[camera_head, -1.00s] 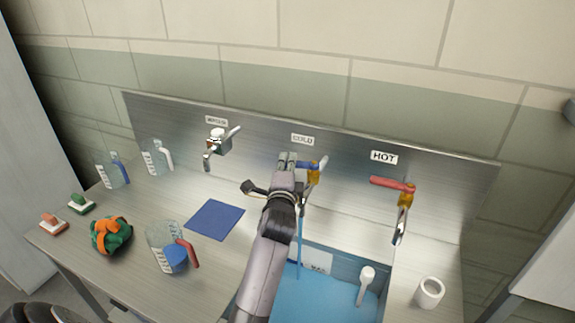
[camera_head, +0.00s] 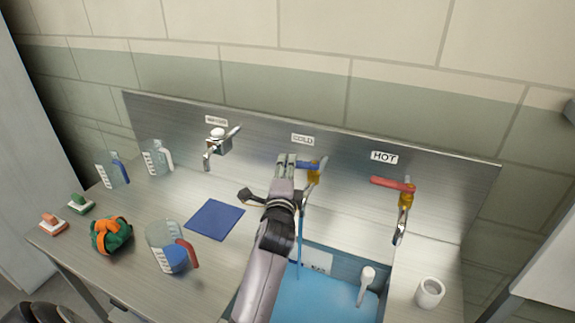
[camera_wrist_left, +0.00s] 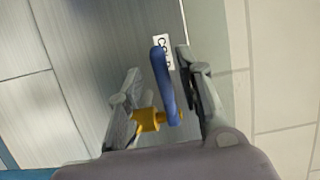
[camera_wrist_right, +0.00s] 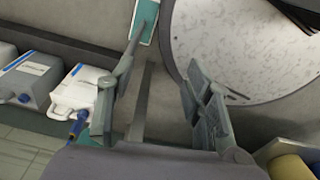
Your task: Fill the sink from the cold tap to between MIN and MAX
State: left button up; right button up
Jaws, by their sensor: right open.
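The cold tap has a blue lever (camera_head: 308,165) under the COLD label (camera_head: 303,140). A thin stream (camera_head: 299,245) runs down from it into the sink. Blue water (camera_head: 322,300) stands in the sink, its edge on the white level plate (camera_head: 318,262) near the MAX lettering; a MIN mark cannot be made out. My left gripper (camera_head: 287,159) is at the lever. In the left wrist view the lever (camera_wrist_left: 163,80) lies between its parted fingers, nearer the right one. My right gripper (camera_wrist_right: 160,75) is open and empty, away from the sink.
The hot tap's red lever (camera_head: 392,184) is to the right. A white-handled tool (camera_head: 366,283) stands in the sink; a white cup (camera_head: 429,293) is at its right. On the left counter are a blue mat (camera_head: 215,220), jugs (camera_head: 165,245) and an orange-green bundle (camera_head: 110,235).

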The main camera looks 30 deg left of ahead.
pick_arm(q)
jog(key=v, duration=0.5)
dwell(0.5)
